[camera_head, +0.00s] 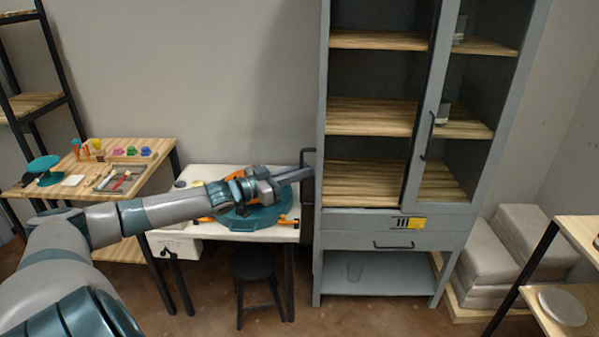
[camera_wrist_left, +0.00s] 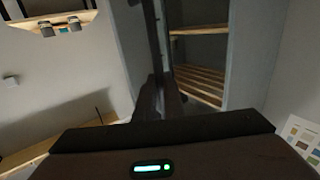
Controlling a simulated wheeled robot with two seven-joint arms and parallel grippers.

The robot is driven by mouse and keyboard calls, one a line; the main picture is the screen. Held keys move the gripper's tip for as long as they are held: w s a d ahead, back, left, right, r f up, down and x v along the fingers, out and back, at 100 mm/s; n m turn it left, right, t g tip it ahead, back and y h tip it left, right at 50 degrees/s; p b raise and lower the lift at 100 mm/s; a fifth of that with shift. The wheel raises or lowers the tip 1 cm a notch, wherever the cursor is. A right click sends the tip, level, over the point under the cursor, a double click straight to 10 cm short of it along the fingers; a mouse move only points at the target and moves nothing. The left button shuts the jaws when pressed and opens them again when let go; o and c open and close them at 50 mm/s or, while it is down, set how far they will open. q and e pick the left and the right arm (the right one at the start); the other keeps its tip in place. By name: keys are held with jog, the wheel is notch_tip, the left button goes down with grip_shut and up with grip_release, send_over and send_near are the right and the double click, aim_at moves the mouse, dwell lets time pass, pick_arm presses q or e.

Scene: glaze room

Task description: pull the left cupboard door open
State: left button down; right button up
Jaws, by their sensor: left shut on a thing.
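The tall grey cupboard (camera_head: 369,222) stands right of centre. Its left door (camera_head: 323,110) is swung out toward me and shows nearly edge-on at the cupboard's left side, so the left shelves are uncovered. The dark door handle (camera_head: 308,153) sticks out on the door's left side. My left gripper (camera_head: 306,174) is shut on this handle; the fingertips are partly hard to make out. In the left wrist view, dark upright parts stand ahead of the gripper, with the cupboard shelves (camera_wrist_left: 200,82) beyond. The right door (camera_head: 421,135) appears shut. My right gripper is not in view.
A white table (camera_head: 190,175) with a teal wheel (camera_head: 251,217) lies under my left arm. A black stool (camera_head: 254,262) stands left of the cupboard. A wooden table (camera_head: 150,148) with tools is at left. Grey blocks (camera_head: 500,262) lie at right. Floor before the cupboard is clear.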

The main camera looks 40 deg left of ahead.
pick_arm(q)
jog(key=shift+w+r, duration=0.1)
jog(key=shift+r, duration=0.1)
jog(key=c, duration=2.2)
grip_release()
jog(key=shift+o, duration=0.4)
jog(key=shift+w+f, duration=0.1)
jog(key=shift+s+a+f, duration=0.1)
jog(key=shift+s, duration=0.15)
jog(key=p+v, duration=0.1)
jog(key=v, duration=1.5)
jog(key=shift+s, duration=0.4)
jog(key=shift+a, duration=0.15)
